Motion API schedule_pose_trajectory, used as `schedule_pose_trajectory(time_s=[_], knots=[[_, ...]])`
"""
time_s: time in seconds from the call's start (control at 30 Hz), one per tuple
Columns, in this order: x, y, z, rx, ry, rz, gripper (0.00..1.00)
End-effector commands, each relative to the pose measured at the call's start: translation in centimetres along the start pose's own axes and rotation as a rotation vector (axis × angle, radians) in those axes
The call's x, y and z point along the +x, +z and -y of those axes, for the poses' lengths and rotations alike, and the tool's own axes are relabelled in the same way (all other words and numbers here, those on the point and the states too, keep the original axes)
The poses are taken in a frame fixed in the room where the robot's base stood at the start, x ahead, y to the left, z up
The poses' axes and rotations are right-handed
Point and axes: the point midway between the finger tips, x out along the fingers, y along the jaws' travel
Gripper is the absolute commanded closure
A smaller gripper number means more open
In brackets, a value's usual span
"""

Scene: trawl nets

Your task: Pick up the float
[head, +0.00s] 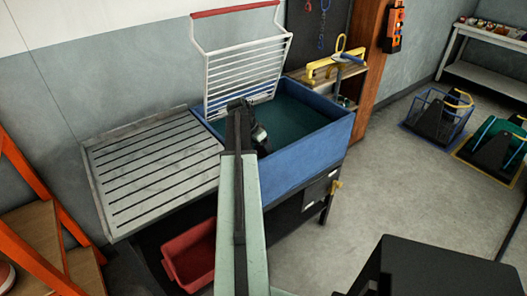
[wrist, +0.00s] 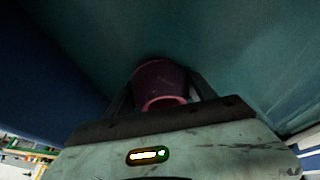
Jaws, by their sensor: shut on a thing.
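The float (wrist: 158,82) shows in the wrist view as a dull pink-red, rounded piece with a ring-like near end. My gripper (wrist: 164,90) is shut on it, with one dark finger on each side. Behind it is the dark teal inside of the blue tub (head: 306,172). In the head view my gripper (head: 246,118) is over the tub's left part, in front of the white rack. The float cannot be made out there, hidden by my arm and gripper. I cannot tell whether the float touches the tub's bottom.
A white wire rack (head: 248,62) with a red top bar stands tilted at the tub's back left. A slatted grey drainboard (head: 150,165) adjoins the tub on the left. A red bin (head: 190,262) is below. Wire baskets (head: 437,117) stand on the floor at right.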

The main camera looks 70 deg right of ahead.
Motion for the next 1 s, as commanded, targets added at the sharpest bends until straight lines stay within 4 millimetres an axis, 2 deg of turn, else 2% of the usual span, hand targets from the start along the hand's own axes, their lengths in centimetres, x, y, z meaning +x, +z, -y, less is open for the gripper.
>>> schedule_pose_trajectory(time_s=[0.13,0.27,0.6,0.7,0.87,1.0], knots=[[-0.6,-0.2,-0.1,0.000,0.000,0.000,0.77],[-2.3,-0.9,-0.4,-0.001,0.000,0.000,0.77],[-8.7,-3.5,-1.5,-0.001,-0.001,0.000,0.77],[-9.4,-3.8,-1.6,-0.001,-0.001,0.000,0.77],[-9.5,-3.8,-1.6,-0.002,-0.001,0.000,0.77],[-11.7,-4.7,-2.0,-0.002,-0.001,0.000,0.77]])
